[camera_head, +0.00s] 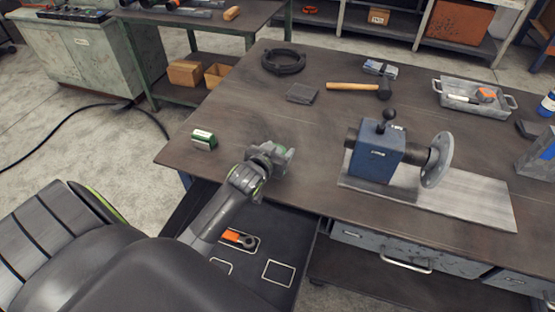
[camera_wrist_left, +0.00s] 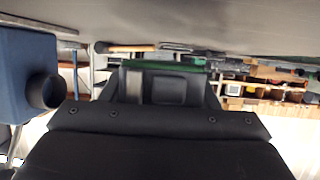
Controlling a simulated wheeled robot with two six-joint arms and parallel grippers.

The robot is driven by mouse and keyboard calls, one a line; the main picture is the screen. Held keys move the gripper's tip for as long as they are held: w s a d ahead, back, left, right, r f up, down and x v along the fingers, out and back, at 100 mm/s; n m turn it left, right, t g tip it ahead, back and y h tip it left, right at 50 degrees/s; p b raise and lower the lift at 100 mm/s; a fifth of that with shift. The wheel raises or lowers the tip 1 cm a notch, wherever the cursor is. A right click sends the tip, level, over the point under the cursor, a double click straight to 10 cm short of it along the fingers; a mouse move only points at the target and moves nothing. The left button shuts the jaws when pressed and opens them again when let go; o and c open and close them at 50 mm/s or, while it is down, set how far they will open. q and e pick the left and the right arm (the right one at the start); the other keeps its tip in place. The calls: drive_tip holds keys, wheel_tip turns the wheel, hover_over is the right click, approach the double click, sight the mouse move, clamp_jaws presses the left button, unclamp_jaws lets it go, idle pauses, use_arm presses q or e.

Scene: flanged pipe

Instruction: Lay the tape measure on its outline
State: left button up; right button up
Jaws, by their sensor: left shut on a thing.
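My left gripper (camera_head: 282,156) is above the near left edge of the workbench, close to the open drawer. It is shut on a small, dark, squarish thing that seems to be the tape measure (camera_wrist_left: 170,91), seen between the fingers in the left wrist view. The fingers hide most of it. My right gripper is not in view.
A blue vise-like fixture (camera_head: 376,158) with a flange (camera_head: 438,160) stands to the right. A hammer (camera_head: 352,87), a black ring (camera_head: 283,61) and a grey tray (camera_head: 470,104) are farther back.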

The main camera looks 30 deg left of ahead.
use_arm(q)
drive_tip(key=shift+f+p, duration=0.45)
drive_tip(key=shift+f, duration=1.4)
drive_tip(key=shift+f, duration=0.1)
drive_tip(key=shift+f, duration=0.15)
drive_tip(key=o, duration=1.1)
